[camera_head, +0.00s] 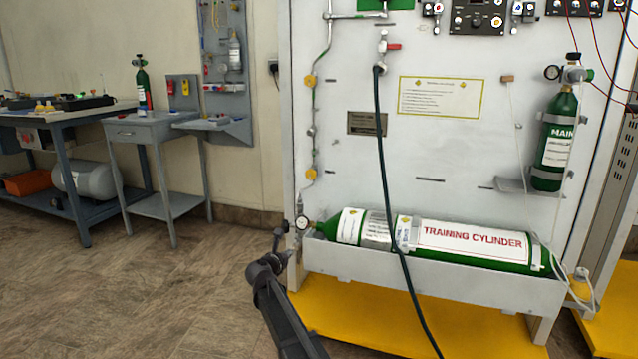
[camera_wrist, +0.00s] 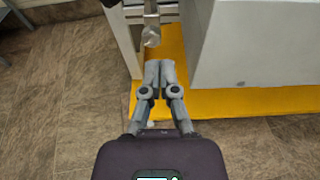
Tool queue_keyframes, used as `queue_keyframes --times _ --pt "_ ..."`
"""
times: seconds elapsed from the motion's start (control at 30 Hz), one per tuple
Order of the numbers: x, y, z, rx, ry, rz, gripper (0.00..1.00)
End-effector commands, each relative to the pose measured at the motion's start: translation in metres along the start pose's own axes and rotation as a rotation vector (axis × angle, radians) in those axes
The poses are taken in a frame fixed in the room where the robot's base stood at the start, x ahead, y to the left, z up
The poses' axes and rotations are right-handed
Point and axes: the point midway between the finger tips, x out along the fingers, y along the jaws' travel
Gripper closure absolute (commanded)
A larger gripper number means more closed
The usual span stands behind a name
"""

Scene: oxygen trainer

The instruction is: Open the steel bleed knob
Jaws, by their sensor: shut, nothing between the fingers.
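A steel knob (camera_wrist: 151,37), which looks like the bleed knob, is at the top of the wrist view, on a metal fitting beside the white panel frame. My gripper (camera_wrist: 160,64) is shut and empty, its fingertips just short of the knob in that picture; I cannot tell whether they touch it.
The cylinder lies in a white trough (camera_head: 430,278) above a yellow base (camera_head: 350,318). A dark hose (camera_head: 385,170) hangs in front of the panel. A grey side table (camera_head: 150,128) stands at the left. The floor (camera_head: 150,300) left of the panel is clear.

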Motion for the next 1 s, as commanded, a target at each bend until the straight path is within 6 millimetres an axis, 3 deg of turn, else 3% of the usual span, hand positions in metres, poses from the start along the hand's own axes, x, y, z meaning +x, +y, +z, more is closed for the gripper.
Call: queue_keyframes --times 0.37,1.0 --pt "0.014 0.001 0.004 0.001 0.0 0.0 1.0" --pt "0.064 0.001 0.016 0.0 0.0 0.0 1.0"
